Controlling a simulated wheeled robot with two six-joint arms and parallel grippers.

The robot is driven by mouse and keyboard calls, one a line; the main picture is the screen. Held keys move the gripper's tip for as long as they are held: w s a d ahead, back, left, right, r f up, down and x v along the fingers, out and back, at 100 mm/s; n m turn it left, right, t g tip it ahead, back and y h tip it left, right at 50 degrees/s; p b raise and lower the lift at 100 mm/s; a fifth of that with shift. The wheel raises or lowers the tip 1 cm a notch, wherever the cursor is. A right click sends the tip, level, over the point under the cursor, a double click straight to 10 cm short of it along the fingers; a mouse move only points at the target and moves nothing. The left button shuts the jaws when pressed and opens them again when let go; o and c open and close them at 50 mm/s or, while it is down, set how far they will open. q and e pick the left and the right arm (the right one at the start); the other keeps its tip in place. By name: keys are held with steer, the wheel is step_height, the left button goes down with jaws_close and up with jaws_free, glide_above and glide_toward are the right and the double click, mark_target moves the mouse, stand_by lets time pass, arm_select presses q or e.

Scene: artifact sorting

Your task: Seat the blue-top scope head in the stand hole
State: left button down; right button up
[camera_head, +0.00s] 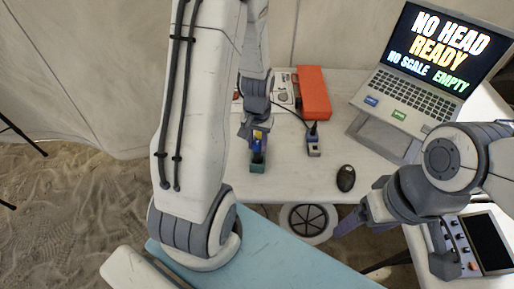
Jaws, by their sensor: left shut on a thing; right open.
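My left gripper (256,131) reaches down over the far table and is shut on a small piece with blue and yellow parts, which looks like the blue-top scope head (257,145). A small teal block, which looks like the stand (257,167), is directly below it. The head's lower end meets the block's top in the picture; I cannot tell whether it is in the hole, which is hidden. My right gripper (347,223) is open and empty near the table's front edge, away from the stand.
A small blue-grey device (313,148) with a cable stands right of the stand. An orange box (313,93) lies behind it. A black mouse (346,178) and a laptop (411,97) reading "NO HEAD READY" are to the right. A control panel (452,243) is at lower right.

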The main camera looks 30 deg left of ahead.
mark_target(257, 150)
arm_select(q)
steer(key=shift+f, duration=1.35)
steer(key=shift+f, duration=0.1)
steer(key=shift+f, duration=0.15)
steer(key=c, duration=0.5)
jaws_free()
steer(key=shift+c, duration=0.2)
